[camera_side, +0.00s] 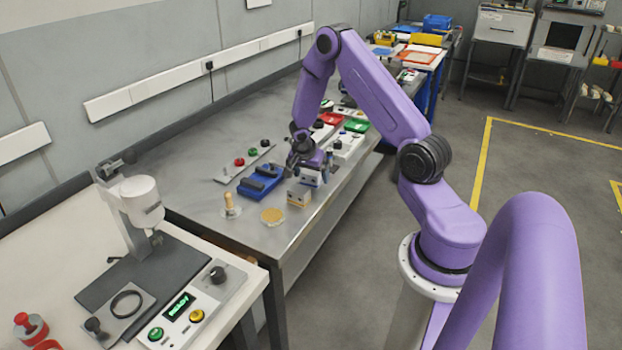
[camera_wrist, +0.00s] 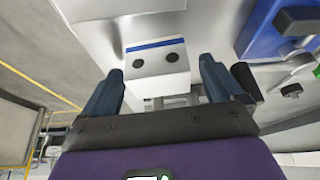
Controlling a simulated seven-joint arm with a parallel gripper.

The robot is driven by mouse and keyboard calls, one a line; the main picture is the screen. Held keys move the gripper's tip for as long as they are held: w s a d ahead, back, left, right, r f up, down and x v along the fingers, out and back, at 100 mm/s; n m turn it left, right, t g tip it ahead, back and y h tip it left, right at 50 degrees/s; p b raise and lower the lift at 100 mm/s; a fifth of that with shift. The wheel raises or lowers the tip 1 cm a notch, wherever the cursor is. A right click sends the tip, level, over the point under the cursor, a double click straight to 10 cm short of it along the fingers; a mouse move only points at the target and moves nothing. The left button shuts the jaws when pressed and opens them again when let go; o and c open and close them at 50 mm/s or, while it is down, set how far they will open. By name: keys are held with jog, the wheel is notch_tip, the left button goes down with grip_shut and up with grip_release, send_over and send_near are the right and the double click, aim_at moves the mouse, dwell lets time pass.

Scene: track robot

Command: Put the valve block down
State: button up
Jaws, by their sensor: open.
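The valve block, a pale block with a blue stripe and two dark round holes on its face, shows in the wrist view (camera_wrist: 157,66). It sits between the two fingers, with a gap visible on each side. In the side view the pale and blue block (camera_side: 311,180) is at the bench's front edge area, partly hidden by my gripper (camera_side: 308,165). My gripper is open around it, and in the wrist view its dark fingers (camera_wrist: 158,80) stand apart. I cannot tell exactly how the block's underside meets the bench.
A tan block with holes (camera_side: 299,195) stands close in front of my gripper. A blue fixture (camera_side: 261,182) lies to the left. A peg (camera_side: 231,206) and a round brass-coloured disc (camera_side: 272,216) stand nearer. Button panels lie behind. The bench (camera_side: 200,198) is bare at left.

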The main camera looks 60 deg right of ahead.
jog(key=shift+f, duration=0.1)
jog(key=c, duration=1.4)
jog(key=shift+r, duration=0.2)
